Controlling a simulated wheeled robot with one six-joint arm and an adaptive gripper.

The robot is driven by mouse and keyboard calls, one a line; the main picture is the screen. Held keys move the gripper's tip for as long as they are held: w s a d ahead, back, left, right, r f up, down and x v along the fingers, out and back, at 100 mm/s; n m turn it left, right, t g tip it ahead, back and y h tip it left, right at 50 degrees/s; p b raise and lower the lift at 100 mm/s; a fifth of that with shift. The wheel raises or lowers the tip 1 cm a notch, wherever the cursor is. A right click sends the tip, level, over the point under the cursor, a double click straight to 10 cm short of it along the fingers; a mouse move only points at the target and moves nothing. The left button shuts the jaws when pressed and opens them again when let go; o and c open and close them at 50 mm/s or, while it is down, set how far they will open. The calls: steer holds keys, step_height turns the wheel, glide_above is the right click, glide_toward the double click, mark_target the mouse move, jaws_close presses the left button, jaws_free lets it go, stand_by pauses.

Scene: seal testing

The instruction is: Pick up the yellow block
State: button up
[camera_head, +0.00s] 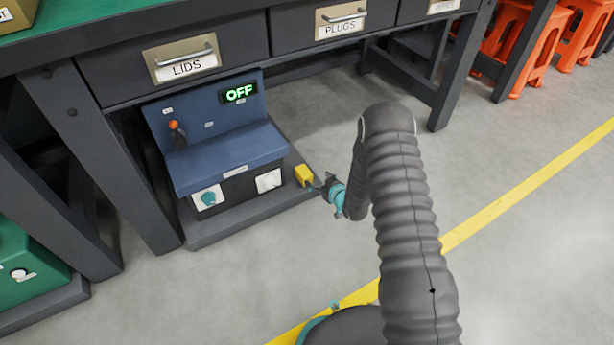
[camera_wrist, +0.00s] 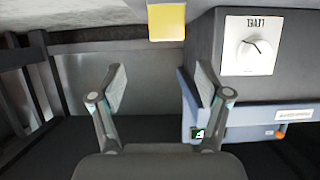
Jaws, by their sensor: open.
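The yellow block (camera_head: 303,175) sits at the right end of the dark base plate (camera_head: 232,227), beside the blue test machine (camera_head: 228,150). My gripper (camera_head: 322,186) is just to the right of the block in the head view, partly hidden by my arm. In the wrist view, my gripper (camera_wrist: 158,80) is open with nothing between its fingers. The yellow block (camera_wrist: 166,22) shows at the top edge there, beyond the fingertips and roughly in line with the gap between them.
The machine has a lit OFF display (camera_head: 239,93), and a white dial panel (camera_wrist: 249,45) close to the block. The machine stands below a workbench with a LIDS drawer (camera_head: 182,61) and a PLUGS drawer (camera_head: 340,19). Bench legs flank it.

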mark_target(304, 171)
steer(key=x, duration=0.7)
steer(key=b+x, duration=0.1)
steer(key=x, duration=0.1)
steer(key=shift+s+a+f, duration=0.1)
steer(key=shift+s+a, duration=0.1)
steer(key=shift+a, duration=0.2)
steer(key=shift+w+a+f, duration=0.2)
steer(key=shift+w+a, duration=0.05)
steer(key=shift+w, duration=0.25)
steer(key=shift+c, duration=0.2)
steer(key=c, duration=1.2)
steer(key=shift+c, duration=0.9)
steer(key=shift+r, duration=0.15)
